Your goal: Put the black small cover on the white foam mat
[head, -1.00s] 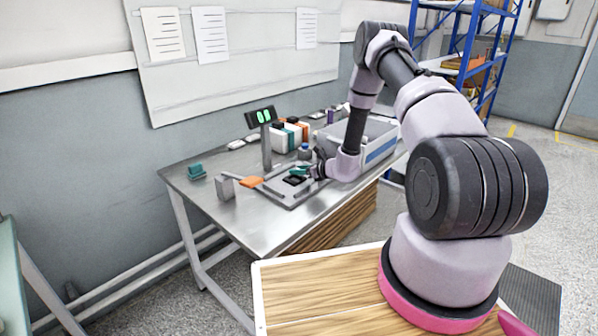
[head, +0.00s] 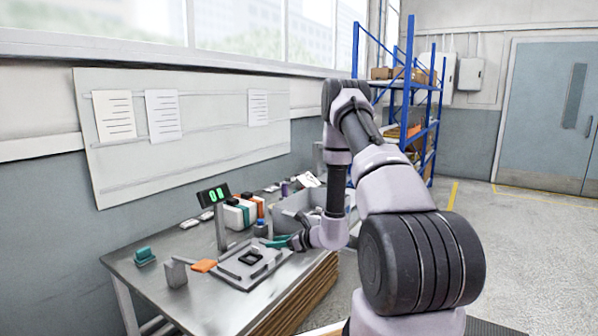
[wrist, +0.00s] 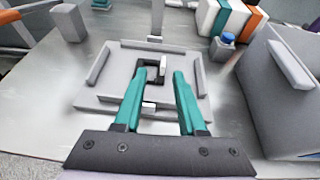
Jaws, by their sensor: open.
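The black small cover (wrist: 150,73) looks like a square frame and lies on a pale grey-white square plate with raised side bars, which looks like the white foam mat (wrist: 120,68). A small light piece stands at the cover's right side. In the head view the cover (head: 257,254) sits near the middle of the mat (head: 236,272). The left fingertip overlaps the cover's lower edge in the wrist view; contact cannot be told. In the head view my gripper (head: 278,242) is just right of the cover.
A display (head: 213,195) on a post, white, teal and orange boxes (head: 238,214) and a blue-capped jar (wrist: 223,44) stand behind. A grey bin (wrist: 275,95) is close at right.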

